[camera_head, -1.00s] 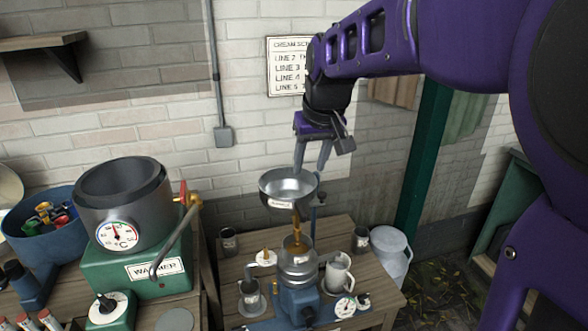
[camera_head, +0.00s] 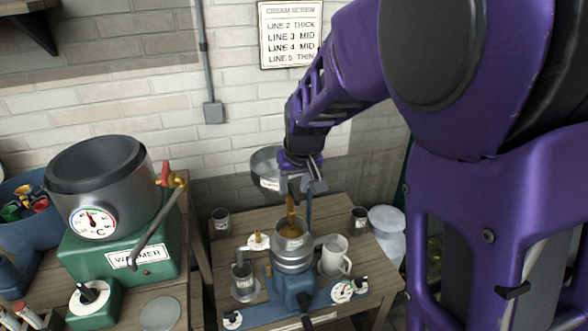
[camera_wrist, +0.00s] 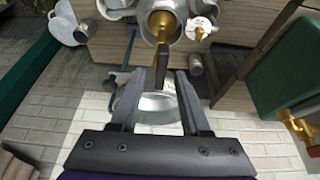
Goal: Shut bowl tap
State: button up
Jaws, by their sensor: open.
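A brass spout (camera_head: 291,203) runs from below the bowl towards the separator's top; brass also shows in the wrist view (camera_wrist: 163,20). My gripper (camera_wrist: 162,76) is open, fingers pointing towards the spout. A dark bar (camera_wrist: 163,62), seemingly the tap lever, appears between the fingertips; I cannot tell if they touch it. In the head view my gripper (camera_head: 301,183) is at the bowl's right side.
The blue-based separator (camera_head: 291,262) stands on a wooden table (camera_head: 225,262). A white jug (camera_head: 333,256) and a dark cup (camera_head: 243,276) flank it. A green warmer (camera_head: 120,262) with a pot is at left. A pale can (camera_head: 388,235) stands at right.

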grip_shut()
dwell(0.5)
jog(key=shift+w+d+r+n+g+y+b, duration=0.2)
jog(key=shift+w+n+g+y+b, duration=0.5)
jog(key=shift+n, duration=2.25)
jog(key=shift+w+d+f+n+g+y+b, duration=0.25)
jog(key=shift+n+g+b, duration=0.75)
jog(key=shift+n, duration=2)
jog(key=shift+w+d+r+n+g+y+b, duration=0.15)
jog(key=shift+w+d+n+g+y+b, duration=0.65)
jog(key=shift+n, duration=2.15)
jog(key=shift+s+a+g+h, duration=0.25)
jog(key=shift+a+g, duration=0.05)
jog(key=shift+a, duration=0.15)
